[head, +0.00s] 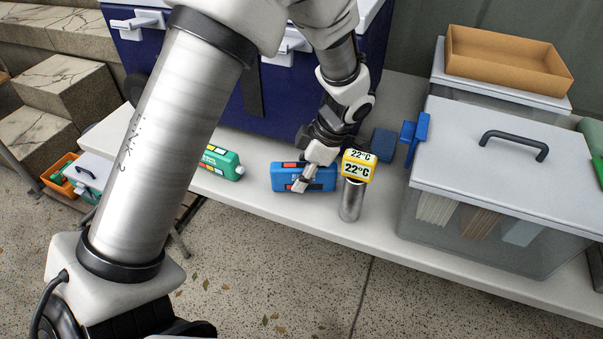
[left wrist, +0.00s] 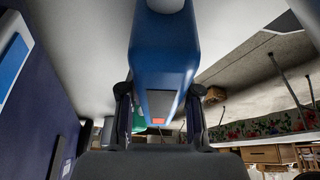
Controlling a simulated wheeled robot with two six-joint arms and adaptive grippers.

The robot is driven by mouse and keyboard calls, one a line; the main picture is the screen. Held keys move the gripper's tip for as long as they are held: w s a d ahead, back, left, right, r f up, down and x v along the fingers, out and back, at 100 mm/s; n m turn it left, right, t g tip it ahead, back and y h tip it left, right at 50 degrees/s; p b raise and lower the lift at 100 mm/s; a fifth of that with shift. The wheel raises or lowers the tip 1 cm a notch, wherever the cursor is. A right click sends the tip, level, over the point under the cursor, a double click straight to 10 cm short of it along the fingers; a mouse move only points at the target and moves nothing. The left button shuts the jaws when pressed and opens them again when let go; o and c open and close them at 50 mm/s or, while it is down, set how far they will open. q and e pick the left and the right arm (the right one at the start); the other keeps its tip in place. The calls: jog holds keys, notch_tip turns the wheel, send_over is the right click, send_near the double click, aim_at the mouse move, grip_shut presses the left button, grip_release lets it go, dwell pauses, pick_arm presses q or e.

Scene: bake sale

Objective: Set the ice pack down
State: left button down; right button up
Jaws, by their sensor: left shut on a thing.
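The blue ice pack (head: 281,177) is in the head view, over the front part of the white table (head: 255,197), left of the thermometer. My left gripper (head: 305,180) reaches down from above and is shut on it. In the left wrist view the ice pack (left wrist: 165,55) lies between the two fingers of my left gripper (left wrist: 158,105) and stretches away from the palm. I cannot tell whether its underside touches the table. My right gripper is not in view.
A yellow thermometer (head: 357,169) reading 22°C on a steel cylinder (head: 351,202) stands close to the right. A dark blue cooler (head: 225,105) is behind. A clear lidded bin (head: 455,228) is at right, with a blue clip-like object (head: 416,134) beside it.

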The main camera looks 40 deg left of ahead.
pick_arm(q)
jog(key=shift+f, duration=0.3)
jog(key=c, duration=0.7)
grip_release()
jog(key=v, duration=1.2)
jog(key=shift+s+a, duration=0.1)
